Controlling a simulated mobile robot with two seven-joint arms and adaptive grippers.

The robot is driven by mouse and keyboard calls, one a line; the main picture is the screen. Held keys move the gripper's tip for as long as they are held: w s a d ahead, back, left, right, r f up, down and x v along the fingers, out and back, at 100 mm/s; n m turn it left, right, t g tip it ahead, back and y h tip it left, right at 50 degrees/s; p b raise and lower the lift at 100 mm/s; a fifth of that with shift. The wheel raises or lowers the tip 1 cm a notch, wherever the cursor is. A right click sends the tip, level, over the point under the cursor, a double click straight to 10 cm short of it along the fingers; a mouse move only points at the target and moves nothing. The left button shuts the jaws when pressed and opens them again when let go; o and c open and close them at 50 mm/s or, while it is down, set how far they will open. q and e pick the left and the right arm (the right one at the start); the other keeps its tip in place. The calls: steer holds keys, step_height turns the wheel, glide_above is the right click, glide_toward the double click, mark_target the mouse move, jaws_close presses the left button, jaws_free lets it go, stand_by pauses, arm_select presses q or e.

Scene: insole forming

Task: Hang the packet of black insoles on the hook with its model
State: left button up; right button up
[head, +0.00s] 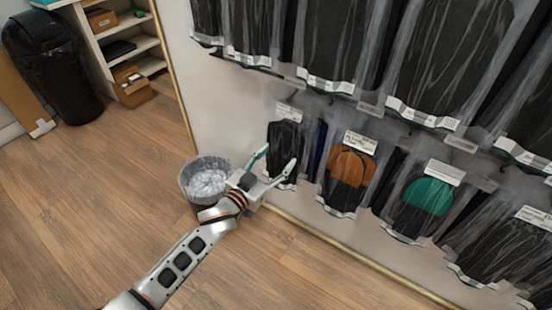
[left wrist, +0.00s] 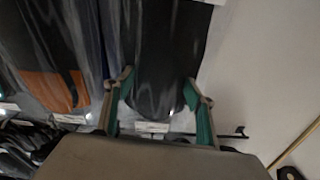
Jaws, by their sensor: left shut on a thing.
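The packet of black insoles (head: 284,139) is clear-wrapped with a white label at its top, at the left end of the lower display row. My left gripper (head: 273,167) is shut on it, one green-padded finger at each side. In the left wrist view the black packet (left wrist: 165,55) lies between the fingers of the gripper (left wrist: 160,100). A dark hook (left wrist: 238,132) shows beside the packet in that view. Whether the packet hangs on a hook cannot be told. My right gripper is not in view.
Packets with orange-and-black (head: 350,168) and green-and-black (head: 427,200) insoles hang to the right in the lower row. Large black packets (head: 335,45) hang above. A lined waste bin (head: 205,180) stands by the wall below my gripper. Open floor (head: 90,190) lies to the left.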

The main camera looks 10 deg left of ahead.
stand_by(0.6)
arm_select(q)
steer(key=o, duration=1.2)
steer(key=shift+f, duration=0.1)
steer(key=shift+o, duration=0.2)
steer(key=v, duration=1.2)
